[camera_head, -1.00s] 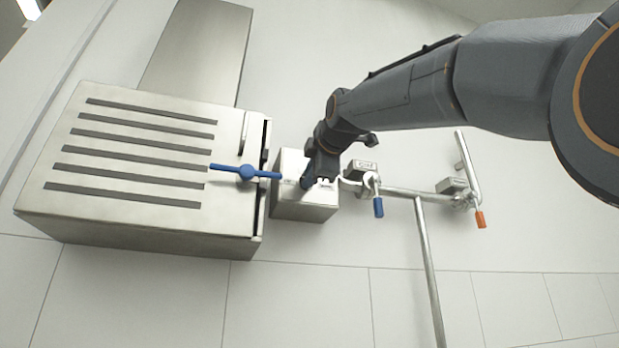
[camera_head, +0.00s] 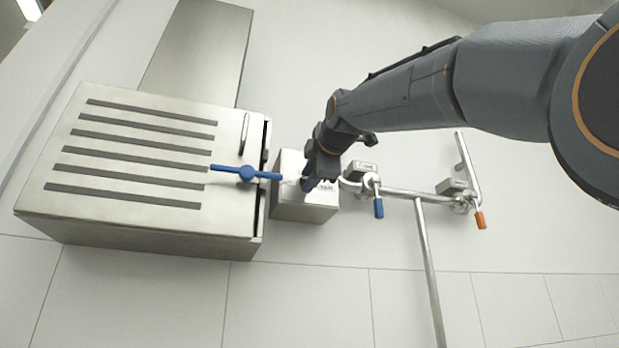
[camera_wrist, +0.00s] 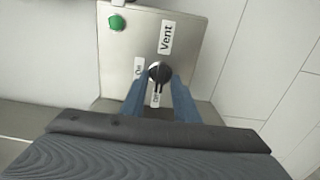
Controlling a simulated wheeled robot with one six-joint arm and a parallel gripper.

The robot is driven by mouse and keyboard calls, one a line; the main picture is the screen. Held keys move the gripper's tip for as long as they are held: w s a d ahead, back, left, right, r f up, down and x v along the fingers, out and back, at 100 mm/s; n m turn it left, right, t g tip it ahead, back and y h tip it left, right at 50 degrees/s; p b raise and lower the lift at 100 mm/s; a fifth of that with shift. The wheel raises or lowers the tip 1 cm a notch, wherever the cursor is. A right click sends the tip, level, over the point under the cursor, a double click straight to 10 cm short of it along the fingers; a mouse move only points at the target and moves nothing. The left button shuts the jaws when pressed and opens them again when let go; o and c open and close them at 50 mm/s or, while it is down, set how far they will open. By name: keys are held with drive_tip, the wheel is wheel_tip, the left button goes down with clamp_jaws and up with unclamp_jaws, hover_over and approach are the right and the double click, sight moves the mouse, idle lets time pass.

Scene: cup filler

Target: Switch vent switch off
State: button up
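The vent switch (camera_wrist: 159,72) is a round black knob on a steel control box (camera_wrist: 115,60), seen in the wrist view. A label reading "Vent" (camera_wrist: 166,37) is above it, an "On" label (camera_wrist: 138,68) to its left and a smaller label, apparently "Off", below. My gripper (camera_wrist: 160,78) has its two blue fingers on either side of the knob, and they appear closed on it. In the head view my gripper (camera_head: 307,182) is at the front of the control box (camera_head: 300,210), and hides the knob there.
A slatted steel vent unit (camera_head: 150,235) with a blue lever (camera_head: 247,173) stands close left of the control box. Pipes with a blue-handled valve (camera_head: 379,207) and an orange-handled valve (camera_head: 480,219) are to the right. A green lamp (camera_wrist: 117,24) is on the control box.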

drive_tip(key=b+v, duration=0.3)
drive_tip(key=v, duration=0.4)
drive_tip(key=shift+s, duration=0.4)
drive_tip(key=shift+d, duration=0.15)
